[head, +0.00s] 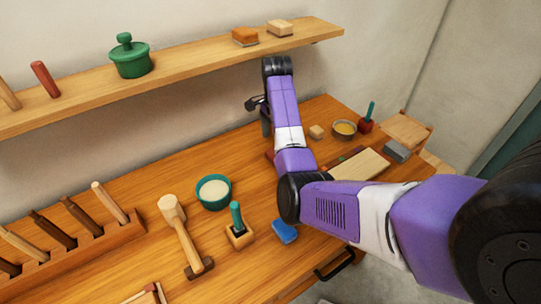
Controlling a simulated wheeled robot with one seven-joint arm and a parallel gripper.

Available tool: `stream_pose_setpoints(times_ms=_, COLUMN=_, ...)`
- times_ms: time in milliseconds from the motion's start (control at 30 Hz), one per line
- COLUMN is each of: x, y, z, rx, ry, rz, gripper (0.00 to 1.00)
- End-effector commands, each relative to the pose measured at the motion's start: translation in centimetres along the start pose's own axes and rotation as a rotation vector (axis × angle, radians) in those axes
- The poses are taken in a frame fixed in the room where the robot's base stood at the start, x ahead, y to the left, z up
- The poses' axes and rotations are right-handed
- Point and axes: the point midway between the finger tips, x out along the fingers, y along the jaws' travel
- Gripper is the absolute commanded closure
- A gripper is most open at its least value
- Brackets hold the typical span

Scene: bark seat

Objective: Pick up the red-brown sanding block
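An orange-brown block (245,36) with a darker underside lies on the wall shelf. On the bench, a small red-brown piece (269,156) shows just left of my arm, partly hidden by it. I cannot tell which of these is the red-brown sanding block. My gripper (265,126) is dark and points down over the back of the bench, below the shelf and above that small piece. Its fingers are mostly hidden, so I cannot see whether it is open or holds anything.
A pale block (280,28) and a green lidded pot (130,57) share the shelf (190,62). The bench holds a teal bowl (213,191), a mallet (180,232), a blue block (285,231), a pale board (360,165) and a grey block (396,151). The bench's back left is clear.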

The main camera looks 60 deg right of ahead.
Motion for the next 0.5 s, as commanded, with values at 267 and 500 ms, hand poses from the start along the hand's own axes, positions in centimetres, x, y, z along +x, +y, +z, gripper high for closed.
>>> stream_pose_setpoints(times_ms=267, x=2.8, y=0.2, z=-0.3, rx=0.0, ry=-0.001, rz=0.004, gripper=0.02)
stream_pose_setpoints(times_ms=500, x=6.2, y=0.2, z=-0.7, rx=-0.001, ry=0.0, rz=0.003, gripper=0.02)
